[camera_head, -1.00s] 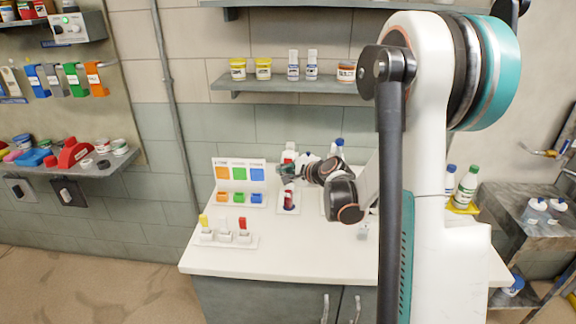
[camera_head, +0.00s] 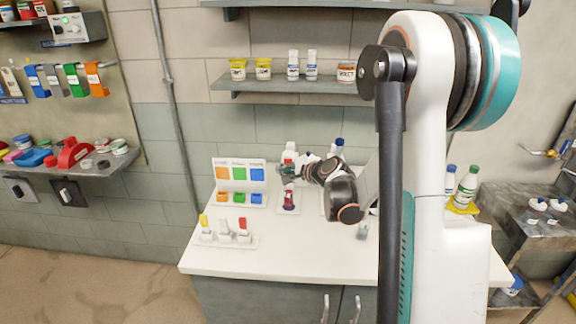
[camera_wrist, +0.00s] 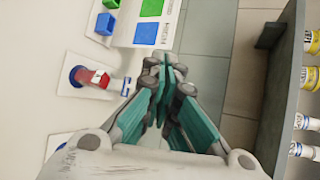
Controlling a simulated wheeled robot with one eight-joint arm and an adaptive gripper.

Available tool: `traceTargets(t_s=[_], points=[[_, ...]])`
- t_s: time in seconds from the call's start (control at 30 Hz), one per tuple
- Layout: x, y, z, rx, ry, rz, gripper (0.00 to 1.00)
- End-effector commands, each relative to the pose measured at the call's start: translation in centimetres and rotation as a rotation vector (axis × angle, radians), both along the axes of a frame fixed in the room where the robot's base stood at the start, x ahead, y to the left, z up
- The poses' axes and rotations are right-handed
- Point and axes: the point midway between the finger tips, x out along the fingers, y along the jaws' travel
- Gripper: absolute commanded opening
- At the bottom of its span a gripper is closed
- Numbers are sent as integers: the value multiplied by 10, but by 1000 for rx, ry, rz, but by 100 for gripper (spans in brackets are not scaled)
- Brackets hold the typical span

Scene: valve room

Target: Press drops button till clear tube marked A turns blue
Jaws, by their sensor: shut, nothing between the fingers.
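My gripper (camera_head: 290,172) is shut and empty above the back of the white counter, just over a small dark red vessel (camera_head: 289,199) on a white stand. In the wrist view my gripper (camera_wrist: 168,78) points across the counter, and the red vessel (camera_wrist: 92,77) with a pale label lies to its left. I cannot read a letter on it. A colour panel (camera_head: 239,174) stands left of the vessel, with an orange button (camera_head: 223,198), a green button (camera_head: 239,198) and a blue button (camera_head: 256,198) before it. I cannot tell which part is the drops button.
A holder with yellow, white and red-topped items (camera_head: 225,237) is at the counter's front left. A wall shelf (camera_head: 290,85) with several jars is above. Bottles (camera_head: 467,188) stand right of my arm. The front middle of the counter is clear.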

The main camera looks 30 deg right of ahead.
Motion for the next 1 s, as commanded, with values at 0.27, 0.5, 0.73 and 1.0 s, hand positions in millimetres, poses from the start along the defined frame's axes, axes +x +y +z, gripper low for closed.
traceTargets(t_s=[0.27,0.5,0.73,1.0], points=[[2,-2,0,0,0,0,0],[7,-5,0,0,0,0,0],[7,-5,0,0,0,0,0],[8,-6,0,0,0,0,0]])
